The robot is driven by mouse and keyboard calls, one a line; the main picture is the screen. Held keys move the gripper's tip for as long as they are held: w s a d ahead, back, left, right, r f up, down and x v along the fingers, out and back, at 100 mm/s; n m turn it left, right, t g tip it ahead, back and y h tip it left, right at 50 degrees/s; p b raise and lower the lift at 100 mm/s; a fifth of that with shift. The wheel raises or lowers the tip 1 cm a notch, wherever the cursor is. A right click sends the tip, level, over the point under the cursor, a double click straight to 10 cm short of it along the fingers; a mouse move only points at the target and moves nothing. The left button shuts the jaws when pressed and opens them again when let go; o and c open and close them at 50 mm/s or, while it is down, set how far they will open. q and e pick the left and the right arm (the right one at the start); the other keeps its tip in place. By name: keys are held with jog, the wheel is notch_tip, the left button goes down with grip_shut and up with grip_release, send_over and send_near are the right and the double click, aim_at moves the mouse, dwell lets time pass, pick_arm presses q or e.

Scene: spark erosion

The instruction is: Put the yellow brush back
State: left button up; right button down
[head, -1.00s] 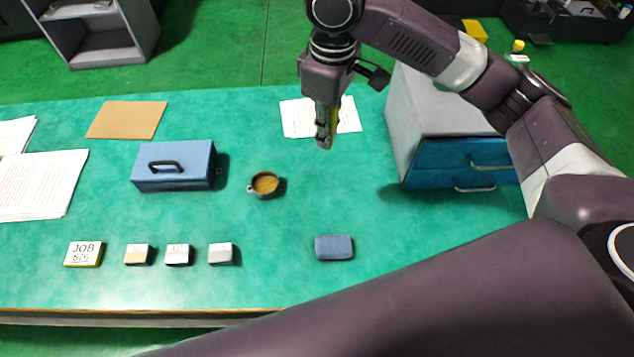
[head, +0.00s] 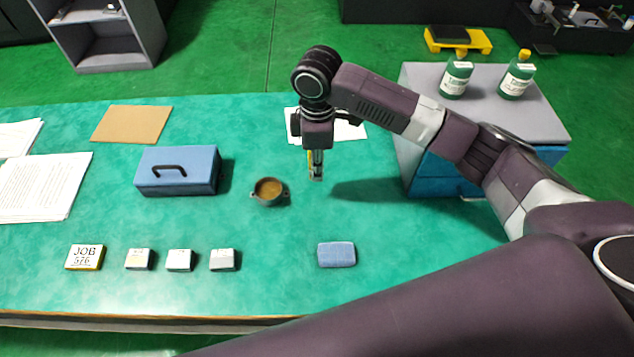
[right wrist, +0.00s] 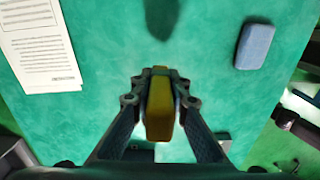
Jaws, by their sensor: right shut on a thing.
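My right gripper (head: 315,172) is shut on the yellow brush and points down above the table, right of the small dark pot. Only a thin strip of the yellow brush (head: 311,160) shows between the fingers in the head view. My left gripper is not in view.
The pot (head: 269,200) with brown contents and a blue toolbox (head: 178,170) stand to the left. A blue block (head: 336,254) lies in front. A drawer cabinet (head: 432,175) with green bottles (head: 456,78) stands right. Papers (head: 350,131) lie behind the gripper.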

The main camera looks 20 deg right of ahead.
aim_at(317, 193)
notch_tip(317, 193, down, 8)
jog(key=shift+r, duration=0.25)
jog(key=c, duration=1.9)
grip_release()
jog(key=shift+f, duration=0.15)
notch_tip(317, 193, up, 12)
jog(key=shift+r+b, duration=0.2)
jog(key=shift+b, duration=0.35)
